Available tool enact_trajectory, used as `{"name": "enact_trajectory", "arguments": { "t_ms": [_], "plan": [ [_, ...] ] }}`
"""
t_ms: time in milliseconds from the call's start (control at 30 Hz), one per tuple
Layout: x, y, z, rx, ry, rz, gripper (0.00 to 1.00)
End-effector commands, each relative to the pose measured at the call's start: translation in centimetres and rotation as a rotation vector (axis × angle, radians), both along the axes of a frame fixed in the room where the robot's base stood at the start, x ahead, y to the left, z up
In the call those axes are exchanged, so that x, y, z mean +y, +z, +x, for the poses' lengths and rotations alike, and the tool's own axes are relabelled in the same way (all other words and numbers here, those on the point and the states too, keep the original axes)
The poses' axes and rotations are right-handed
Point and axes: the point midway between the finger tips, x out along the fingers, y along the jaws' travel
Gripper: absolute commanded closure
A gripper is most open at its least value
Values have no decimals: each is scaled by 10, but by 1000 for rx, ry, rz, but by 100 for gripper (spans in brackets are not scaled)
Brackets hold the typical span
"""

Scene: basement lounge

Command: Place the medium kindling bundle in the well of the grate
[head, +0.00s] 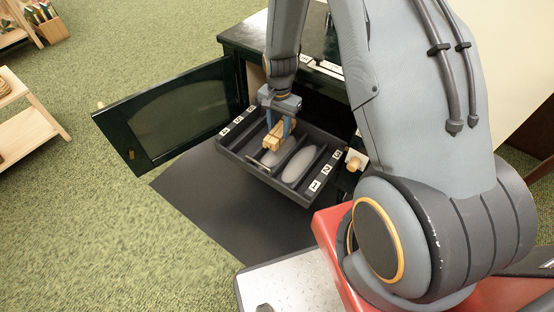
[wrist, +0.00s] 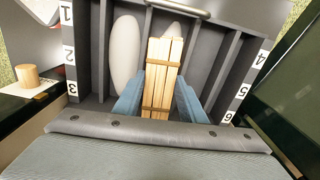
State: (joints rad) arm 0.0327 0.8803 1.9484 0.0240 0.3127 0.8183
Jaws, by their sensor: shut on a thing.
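My gripper (head: 279,126) has blue fingers shut on a bundle of pale wooden sticks (head: 271,140), the kindling bundle, tied with dark bands. In the wrist view the bundle (wrist: 162,72) lies lengthwise between the fingers (wrist: 158,100). The dark grate (head: 232,154) is a tray with bars and numbered labels along two sides, pulled out in front of the stove. The bundle is over its middle part, partly covering one pale oval; I cannot tell whether it touches the floor of the grate. Another pale oval (wrist: 125,55) shows beside it, uncovered.
The dark green stove (head: 240,38) stands behind, its glass door (head: 180,118) swung open at the left. A black mat (head: 205,200) lies in front. Wooden shelves (head: 28,120) stand far left; the green carpet between is clear.

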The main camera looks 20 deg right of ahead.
Motion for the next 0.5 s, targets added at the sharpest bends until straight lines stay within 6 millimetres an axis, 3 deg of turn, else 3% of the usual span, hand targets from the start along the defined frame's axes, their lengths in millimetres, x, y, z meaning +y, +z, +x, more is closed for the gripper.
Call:
{"name": "enact_trajectory", "arguments": {
  "t_ms": [267,500],
  "plan": [
    [-1,-17,10,1,-69,0,92],
    [-1,-58,10,3,-70,0,92]
  ]
}}
